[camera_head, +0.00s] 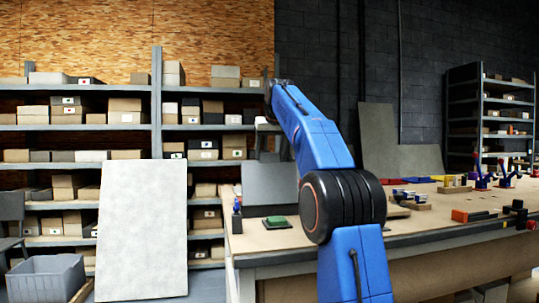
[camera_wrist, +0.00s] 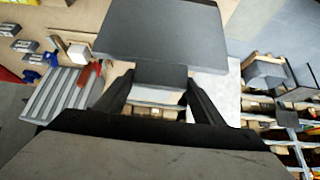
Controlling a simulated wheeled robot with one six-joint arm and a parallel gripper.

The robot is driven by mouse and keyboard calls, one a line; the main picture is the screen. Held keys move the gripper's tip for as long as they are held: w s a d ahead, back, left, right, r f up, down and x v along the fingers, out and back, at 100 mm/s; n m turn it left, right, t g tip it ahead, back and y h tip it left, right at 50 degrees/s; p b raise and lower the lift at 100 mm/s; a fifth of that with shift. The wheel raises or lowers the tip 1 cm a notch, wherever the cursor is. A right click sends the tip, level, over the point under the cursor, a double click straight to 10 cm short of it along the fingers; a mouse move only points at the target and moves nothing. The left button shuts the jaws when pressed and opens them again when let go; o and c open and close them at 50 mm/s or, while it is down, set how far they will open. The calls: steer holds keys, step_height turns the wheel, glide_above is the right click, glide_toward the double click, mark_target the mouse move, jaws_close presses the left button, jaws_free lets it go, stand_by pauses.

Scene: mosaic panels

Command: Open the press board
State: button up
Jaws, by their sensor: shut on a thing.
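The press board is a flat dark grey panel. In the wrist view the panel (camera_wrist: 160,32) fills the top middle, with a narrower grey tab (camera_wrist: 160,76) at its near edge. My gripper (camera_wrist: 161,84) has a finger on each side of this tab and is shut on it. In the head view a grey panel (camera_head: 270,184) stands up at the left end of the workbench, behind a green block (camera_head: 276,222). My blue arm reaches up and away above it. The fingertips are hard to make out there.
The workbench (camera_head: 420,225) carries small tools and parts on its right side. A large pale board (camera_head: 142,230) leans at the left, beside a grey bin (camera_head: 47,278). Shelves with boxes (camera_head: 205,140) line the back. In the wrist view a ribbed grey tray (camera_wrist: 65,92) lies left of the fingers.

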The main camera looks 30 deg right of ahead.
steer(key=shift+r, duration=0.1)
steer(key=o, duration=1.5)
steer(key=v, duration=1.2)
